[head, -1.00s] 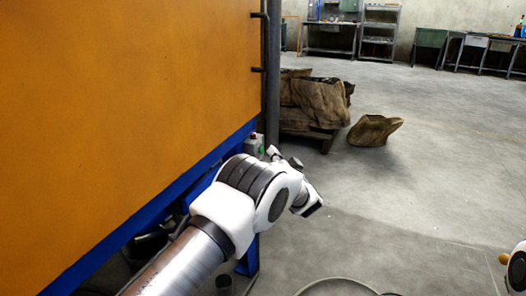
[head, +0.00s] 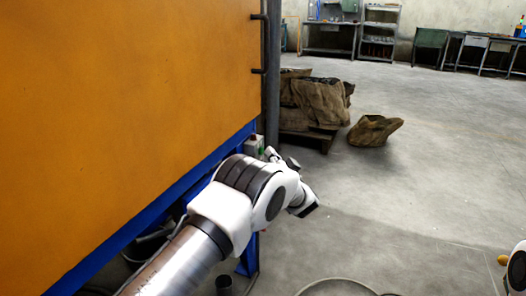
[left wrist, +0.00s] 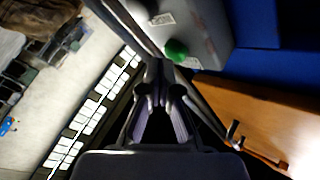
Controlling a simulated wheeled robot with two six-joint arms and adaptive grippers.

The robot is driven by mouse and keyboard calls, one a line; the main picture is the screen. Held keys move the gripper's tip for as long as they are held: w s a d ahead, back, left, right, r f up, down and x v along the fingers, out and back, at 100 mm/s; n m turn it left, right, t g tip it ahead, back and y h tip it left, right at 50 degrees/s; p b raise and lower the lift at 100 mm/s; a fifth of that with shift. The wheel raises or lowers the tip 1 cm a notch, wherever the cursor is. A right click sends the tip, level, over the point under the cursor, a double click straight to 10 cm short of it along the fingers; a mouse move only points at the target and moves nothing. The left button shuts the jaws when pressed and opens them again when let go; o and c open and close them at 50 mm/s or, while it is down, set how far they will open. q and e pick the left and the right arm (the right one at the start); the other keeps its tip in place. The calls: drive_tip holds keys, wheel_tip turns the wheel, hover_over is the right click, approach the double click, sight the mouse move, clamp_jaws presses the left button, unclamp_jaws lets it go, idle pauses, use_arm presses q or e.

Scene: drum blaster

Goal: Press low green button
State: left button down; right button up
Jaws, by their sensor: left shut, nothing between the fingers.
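The green button (left wrist: 176,50) is a round knob on a grey control box (left wrist: 205,28) in the left wrist view. In the head view the box (head: 253,146) is small and partly covered by my left arm. My left gripper (left wrist: 160,68) is shut and empty. Its fingertips lie just below and left of the button in the left wrist view; whether they touch it I cannot tell. My right gripper does not show.
A large orange panel (head: 120,110) with a blue frame (head: 150,215) stands close on the left. A dark vertical post (head: 273,75) rises behind the box. Brown sacks (head: 318,100) and another sack (head: 374,130) lie beyond. Open concrete floor (head: 430,180) is on the right.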

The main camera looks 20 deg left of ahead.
use_arm(q)
drive_tip(key=shift+a, duration=0.45)
idle(0.6)
drive_tip(key=shift+d, duration=0.1)
drive_tip(key=shift+d+p, duration=0.3)
drive_tip(key=shift+d, duration=0.45)
drive_tip(key=d, duration=0.5)
drive_tip(key=shift+s, duration=0.1)
idle(0.9)
